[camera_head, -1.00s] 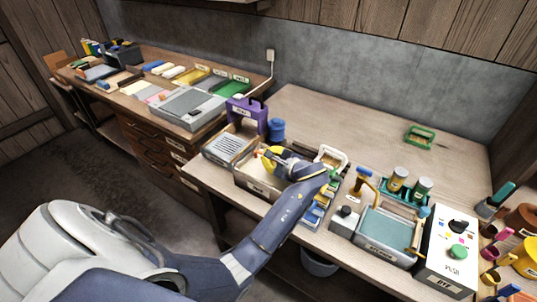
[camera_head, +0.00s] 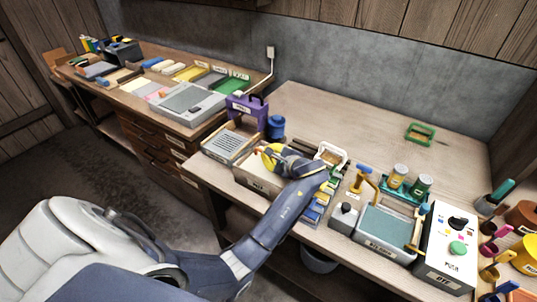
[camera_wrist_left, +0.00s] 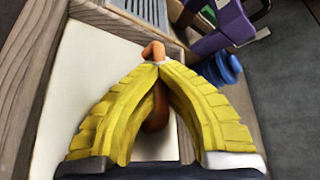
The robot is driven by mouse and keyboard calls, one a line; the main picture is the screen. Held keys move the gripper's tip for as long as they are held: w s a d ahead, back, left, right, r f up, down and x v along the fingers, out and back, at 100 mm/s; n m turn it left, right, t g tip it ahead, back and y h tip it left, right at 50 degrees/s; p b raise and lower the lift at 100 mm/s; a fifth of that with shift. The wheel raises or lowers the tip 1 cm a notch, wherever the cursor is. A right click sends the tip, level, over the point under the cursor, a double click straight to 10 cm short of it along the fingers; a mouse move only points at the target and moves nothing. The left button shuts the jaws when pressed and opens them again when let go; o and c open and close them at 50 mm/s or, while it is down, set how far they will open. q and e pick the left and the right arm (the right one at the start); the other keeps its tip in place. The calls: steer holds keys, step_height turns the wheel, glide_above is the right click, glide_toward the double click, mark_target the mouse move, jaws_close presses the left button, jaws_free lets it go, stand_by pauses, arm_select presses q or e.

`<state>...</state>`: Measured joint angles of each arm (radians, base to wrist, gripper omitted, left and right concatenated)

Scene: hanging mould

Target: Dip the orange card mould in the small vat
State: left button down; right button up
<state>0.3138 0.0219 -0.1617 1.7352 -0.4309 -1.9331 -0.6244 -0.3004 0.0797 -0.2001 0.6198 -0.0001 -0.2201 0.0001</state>
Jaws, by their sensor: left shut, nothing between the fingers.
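My left gripper (camera_head: 266,153), with yellow fingers, is over the small wooden vat (camera_head: 256,184) on the right bench. In the left wrist view its fingertips (camera_wrist_left: 158,64) meet over the vat's pale contents. An orange piece (camera_wrist_left: 153,50) shows just beyond the tips, and a darker orange part (camera_wrist_left: 155,112) shows behind the fingers. They may belong to the orange card mould, but most of it is hidden, and I cannot tell whether the fingers touch it. The vat's wooden wall (camera_wrist_left: 126,22) runs along the far side. My right gripper is out of view.
A slatted grey tray (camera_head: 228,145) stands left of the vat, a purple stand (camera_head: 246,108) and blue jar (camera_head: 276,127) behind it. To the right are a white-rimmed tub (camera_head: 331,153), a larger vat (camera_head: 386,232) and a control box (camera_head: 447,253).

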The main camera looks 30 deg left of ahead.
arm_select(q)
steer(key=shift+r, duration=0.1)
stand_by(0.4)
steer(key=shift+r, duration=4.05)
steer(key=shift+a, duration=0.15)
